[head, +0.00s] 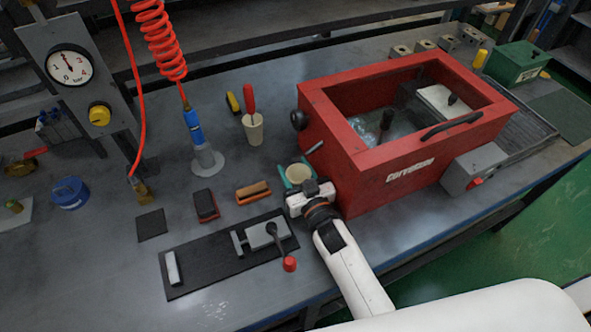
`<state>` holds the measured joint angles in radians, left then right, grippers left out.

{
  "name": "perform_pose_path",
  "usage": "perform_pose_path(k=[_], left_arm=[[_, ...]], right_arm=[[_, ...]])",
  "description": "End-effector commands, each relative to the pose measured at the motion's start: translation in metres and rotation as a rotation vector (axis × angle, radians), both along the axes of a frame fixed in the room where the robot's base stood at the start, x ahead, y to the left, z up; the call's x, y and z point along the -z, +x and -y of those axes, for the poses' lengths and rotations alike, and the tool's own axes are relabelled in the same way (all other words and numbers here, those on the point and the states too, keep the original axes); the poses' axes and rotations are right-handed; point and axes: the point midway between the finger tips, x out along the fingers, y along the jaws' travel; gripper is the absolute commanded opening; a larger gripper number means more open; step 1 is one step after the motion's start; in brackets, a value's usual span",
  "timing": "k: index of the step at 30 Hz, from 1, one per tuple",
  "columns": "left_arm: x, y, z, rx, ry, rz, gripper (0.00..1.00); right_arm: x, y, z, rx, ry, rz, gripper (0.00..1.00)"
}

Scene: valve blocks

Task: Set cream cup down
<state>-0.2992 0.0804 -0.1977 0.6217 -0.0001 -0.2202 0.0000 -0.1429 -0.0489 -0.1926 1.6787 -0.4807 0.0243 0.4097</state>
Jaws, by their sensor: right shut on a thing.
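A cream cup (298,173) shows its round open rim just left of the red machine's front corner. My right gripper (297,180) is shut on this cup, with its teal fingers at the cup's sides. The gripper's white body hides the near part and the base of the cup. I cannot tell whether the cup touches the bench or hangs a little above it. My left gripper is not in view.
The red box machine (410,165) stands close right of the cup. A holder with a red-handled tool (253,128), an orange-brown brush (253,192), a dark red block (205,206) and a black clamp plate (205,270) lie around. Bare bench (110,245) shows at left.

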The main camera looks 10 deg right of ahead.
Motion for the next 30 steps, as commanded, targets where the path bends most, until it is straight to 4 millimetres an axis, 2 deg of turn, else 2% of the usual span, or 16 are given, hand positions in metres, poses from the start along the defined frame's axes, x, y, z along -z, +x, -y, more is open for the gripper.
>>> perform_pose_path(k=[8,9,12,13,23,26,30], left_arm=[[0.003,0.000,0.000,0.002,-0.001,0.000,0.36],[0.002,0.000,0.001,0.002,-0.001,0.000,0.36],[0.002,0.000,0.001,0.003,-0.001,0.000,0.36],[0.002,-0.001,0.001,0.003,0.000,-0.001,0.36],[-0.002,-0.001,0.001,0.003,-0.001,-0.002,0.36],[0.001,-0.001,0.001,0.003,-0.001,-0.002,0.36],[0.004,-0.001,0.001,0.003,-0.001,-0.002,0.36]], right_arm=[[0.003,0.000,0.000,0.000,-0.001,0.000,0.26],[0.003,0.000,0.000,0.000,-0.001,0.000,0.52],[0.002,0.000,0.000,0.000,-0.001,0.000,0.68],[0.002,0.000,0.000,0.000,-0.001,0.000,0.70],[-0.003,0.000,0.000,0.000,-0.001,0.001,0.70],[0.001,-0.012,0.003,0.000,-0.001,-0.002,0.70],[0.002,-0.040,0.008,-0.001,-0.001,-0.003,0.70]])
